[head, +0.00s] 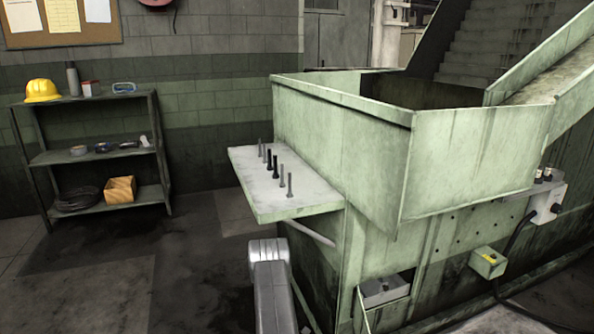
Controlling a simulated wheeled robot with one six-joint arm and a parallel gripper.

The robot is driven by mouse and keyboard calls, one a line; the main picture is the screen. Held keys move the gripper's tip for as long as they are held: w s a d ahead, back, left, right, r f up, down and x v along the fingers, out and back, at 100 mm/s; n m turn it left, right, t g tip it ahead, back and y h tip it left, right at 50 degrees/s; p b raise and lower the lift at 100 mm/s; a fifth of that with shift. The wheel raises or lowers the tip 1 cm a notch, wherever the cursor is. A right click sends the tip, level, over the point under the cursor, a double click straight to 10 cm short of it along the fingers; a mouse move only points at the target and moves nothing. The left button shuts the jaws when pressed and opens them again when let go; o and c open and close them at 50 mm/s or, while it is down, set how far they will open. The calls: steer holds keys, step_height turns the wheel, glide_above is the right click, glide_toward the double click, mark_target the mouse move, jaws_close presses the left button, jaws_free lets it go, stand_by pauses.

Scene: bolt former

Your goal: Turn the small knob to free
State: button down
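No knob can be made out for certain in the head view. A grey box (547,204) on the right side of the green machine has small light-topped posts (543,175) on top, too small to tell whether one is a knob. A grey link of my arm shows at the bottom centre; my gripper is not in view.
A shelf (283,209) with several upright bolts juts from the green machine hopper (345,140). A rack (150,170) with a yellow helmet (41,90) stands left. The floor between is clear.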

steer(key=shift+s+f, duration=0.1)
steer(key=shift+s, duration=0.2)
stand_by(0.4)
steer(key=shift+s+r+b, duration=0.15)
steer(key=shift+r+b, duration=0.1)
steer(key=shift+b, duration=0.4)
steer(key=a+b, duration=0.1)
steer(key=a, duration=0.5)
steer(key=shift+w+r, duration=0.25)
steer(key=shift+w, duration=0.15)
